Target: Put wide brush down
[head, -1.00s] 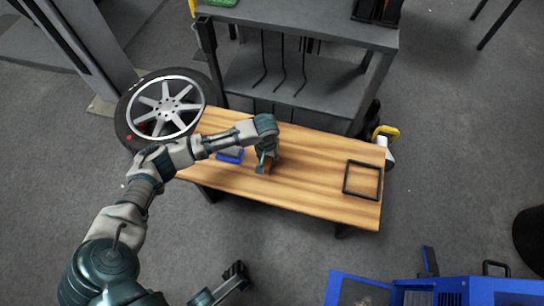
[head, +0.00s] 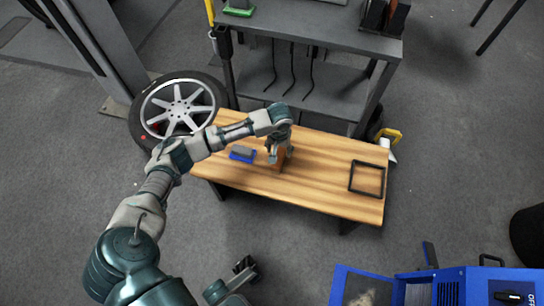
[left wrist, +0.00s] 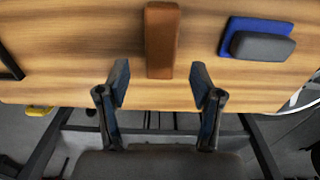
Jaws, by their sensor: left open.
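My left gripper (head: 279,150) is over the middle of the wooden bench (head: 325,165). It also shows in the left wrist view (left wrist: 160,84), with its fingers apart and nothing between them. A long brown block (left wrist: 162,40), possibly the wide brush, lies on the bench just beyond the fingertips, lined up with the gap. The gripper partly hides this block in the head view (head: 275,160). A blue piece with a grey top (left wrist: 258,40) lies beside the block; I cannot tell if it is a brush. My right gripper (head: 245,268) is low in the head view, away from the bench.
A black square outline (head: 367,179) is at the bench's right end, with clear wood left of it. A wheel (head: 178,105) stands at the bench's left end. A grey shelf (head: 310,80) is behind. A blue machine (head: 440,288) is at lower right.

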